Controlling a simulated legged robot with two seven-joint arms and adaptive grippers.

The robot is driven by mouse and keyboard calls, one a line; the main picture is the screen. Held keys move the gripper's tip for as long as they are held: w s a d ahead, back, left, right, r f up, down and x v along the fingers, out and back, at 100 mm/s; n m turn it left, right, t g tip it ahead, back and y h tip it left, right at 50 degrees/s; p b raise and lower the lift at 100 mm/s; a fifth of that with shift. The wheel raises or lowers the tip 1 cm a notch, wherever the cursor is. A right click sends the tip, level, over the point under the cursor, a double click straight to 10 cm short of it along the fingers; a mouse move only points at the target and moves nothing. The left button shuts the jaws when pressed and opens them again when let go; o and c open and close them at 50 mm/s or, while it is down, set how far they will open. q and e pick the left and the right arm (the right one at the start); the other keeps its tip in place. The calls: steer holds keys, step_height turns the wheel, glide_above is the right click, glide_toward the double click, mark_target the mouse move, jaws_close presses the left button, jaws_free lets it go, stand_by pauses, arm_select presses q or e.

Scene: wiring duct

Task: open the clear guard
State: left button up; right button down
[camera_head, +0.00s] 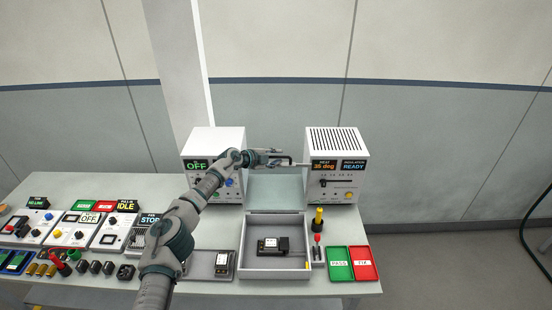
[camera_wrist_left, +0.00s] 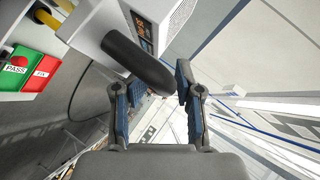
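A pale, see-through panel, apparently the clear guard (camera_head: 275,190), stands raised behind the open grey-white box (camera_head: 306,235). Its exact outline is hard to make out. My left gripper (camera_head: 272,157) is near the panel's top, between the two white instrument boxes. In the left wrist view my left gripper (camera_wrist_left: 155,92) has its two blue-padded fingers well apart. A dark rounded bar (camera_wrist_left: 138,58), perhaps the guard's handle, reaches from the upper left toward the fingertips. Its end is close to the right finger; I cannot tell if they touch. My right gripper is in neither view.
A black device (camera_head: 272,247) lies in the open box. White instrument boxes stand behind left (camera_head: 213,140) and right (camera_head: 336,145). Green (camera_head: 340,264) and red (camera_head: 363,264) trays are at the right. Small control panels and connectors crowd the table's left side.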

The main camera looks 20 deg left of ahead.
arm_select(q)
steer(key=shift+a, duration=0.1)
steer(key=shift+s+a+r, duration=0.2)
steer(key=shift+s+a, duration=0.05)
steer(key=shift+s, duration=0.05)
steer(key=v, duration=1.1)
